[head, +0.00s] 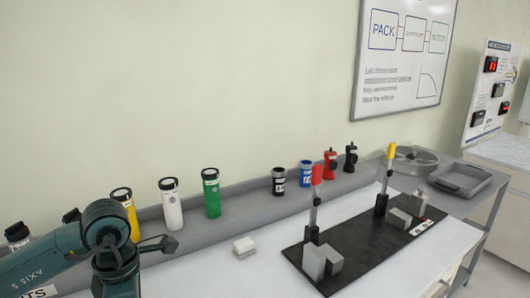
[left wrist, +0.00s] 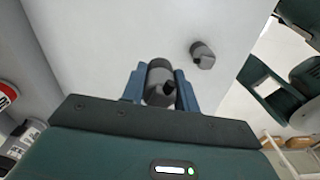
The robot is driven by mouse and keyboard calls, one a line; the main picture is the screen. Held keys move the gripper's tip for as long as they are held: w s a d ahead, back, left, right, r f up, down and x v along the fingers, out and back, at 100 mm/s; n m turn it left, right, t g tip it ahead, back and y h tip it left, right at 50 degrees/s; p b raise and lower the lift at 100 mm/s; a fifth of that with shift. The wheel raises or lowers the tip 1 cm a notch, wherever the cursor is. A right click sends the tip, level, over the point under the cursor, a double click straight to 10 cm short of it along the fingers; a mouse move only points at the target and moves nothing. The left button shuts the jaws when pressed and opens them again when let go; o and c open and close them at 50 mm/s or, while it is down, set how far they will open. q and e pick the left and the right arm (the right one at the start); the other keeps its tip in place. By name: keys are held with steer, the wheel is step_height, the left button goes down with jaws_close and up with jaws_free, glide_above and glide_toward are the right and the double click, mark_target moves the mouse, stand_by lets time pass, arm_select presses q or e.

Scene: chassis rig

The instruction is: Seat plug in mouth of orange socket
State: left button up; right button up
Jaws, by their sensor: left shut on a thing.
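My left gripper (left wrist: 161,84) is shut on a grey cylindrical piece that looks like the plug (left wrist: 158,76). Its blue fingers lie on both sides of the piece, and a dark notch shows at its near end. A similar grey piece (left wrist: 203,55) lies apart on the pale surface. In the head view, my left arm comes in at the lower left; what its gripper holds cannot be made out there. I cannot pick out an orange socket in either view. My right gripper is not in view.
A dark plate (head: 352,262) carries grey blocks and red- and yellow-handled clamps. Yellow (head: 127,215), white (head: 171,204) and green (head: 211,193) cylinders stand along the back ledge. A small white block (head: 244,246) lies on the table. A grey tray (head: 460,181) sits far right.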

arm_select(q)
steer(key=m, duration=0.4)
steer(key=shift+s+d+r+m, duration=0.1)
steer(key=shift+s+d+m, duration=0.1)
steer(key=shift+d+m, duration=0.2)
steer(key=d+m, duration=0.1)
steer(key=m, duration=0.5)
steer(key=s+m+p, duration=0.1)
steer(key=m, duration=0.5)
steer(key=d+m, duration=0.1)
steer(key=m, duration=0.5)
steer(key=shift+s+d+r+p, duration=0.15)
steer(key=shift+s+d+p, duration=0.15)
steer(key=shift+s+d, duration=0.05)
